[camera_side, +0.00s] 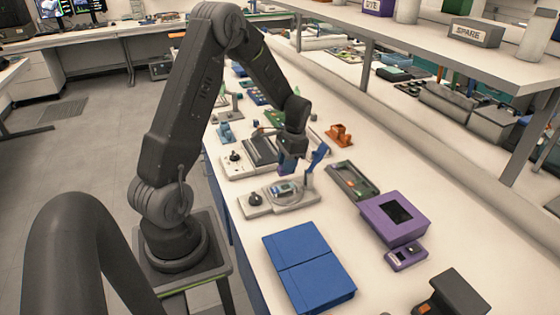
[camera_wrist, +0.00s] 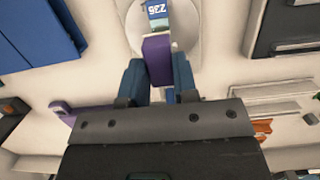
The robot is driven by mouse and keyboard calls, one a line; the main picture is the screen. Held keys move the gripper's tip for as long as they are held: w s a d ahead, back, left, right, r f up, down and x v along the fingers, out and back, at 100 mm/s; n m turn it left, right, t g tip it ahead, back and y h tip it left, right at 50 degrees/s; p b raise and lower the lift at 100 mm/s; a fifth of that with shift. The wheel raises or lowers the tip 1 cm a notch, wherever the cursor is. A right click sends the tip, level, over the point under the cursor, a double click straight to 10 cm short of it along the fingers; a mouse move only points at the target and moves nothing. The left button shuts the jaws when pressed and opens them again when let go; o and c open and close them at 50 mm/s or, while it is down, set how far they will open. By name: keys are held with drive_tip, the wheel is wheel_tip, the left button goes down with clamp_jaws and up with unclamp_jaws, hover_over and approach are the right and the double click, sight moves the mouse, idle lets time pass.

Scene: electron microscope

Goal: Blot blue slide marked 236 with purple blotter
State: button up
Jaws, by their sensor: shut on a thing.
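My gripper (camera_wrist: 160,85) is shut on the purple blotter (camera_wrist: 157,58), which sticks out between its two blue-grey fingers. In the side view, my gripper (camera_side: 290,158) is low over a pale stand (camera_side: 262,200) on the bench. The blue slide marked 236 (camera_wrist: 157,10) shows at the top of the wrist view, its number upside down, on a round pale plate. In the side view, the slide area (camera_side: 284,188) is small and its number cannot be read. The blotter's tip is close to the slide in the wrist view; I cannot tell whether they touch.
An upright blue piece (camera_side: 319,155) stands beside my gripper. A blue case (camera_side: 308,268), a purple box (camera_side: 394,217), a small purple device (camera_side: 405,256) and a green-lined tray (camera_side: 351,180) lie on the bench. An orange holder (camera_side: 339,135) stands farther back. A shelf runs along the right.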

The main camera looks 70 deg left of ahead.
sight(287, 175)
drive_tip(key=shift+f, duration=2.3)
drive_tip(key=shift+f, duration=0.25)
drive_tip(key=o, duration=0.8)
drive_tip(key=r, duration=0.4)
drive_tip(key=w+r, duration=0.1)
drive_tip(key=r, duration=0.4)
drive_tip(key=w+r, duration=0.1)
drive_tip(key=r, duration=0.3)
drive_tip(key=shift+w+r, duration=0.15)
drive_tip(key=shift+r, duration=0.15)
idle(1.2)
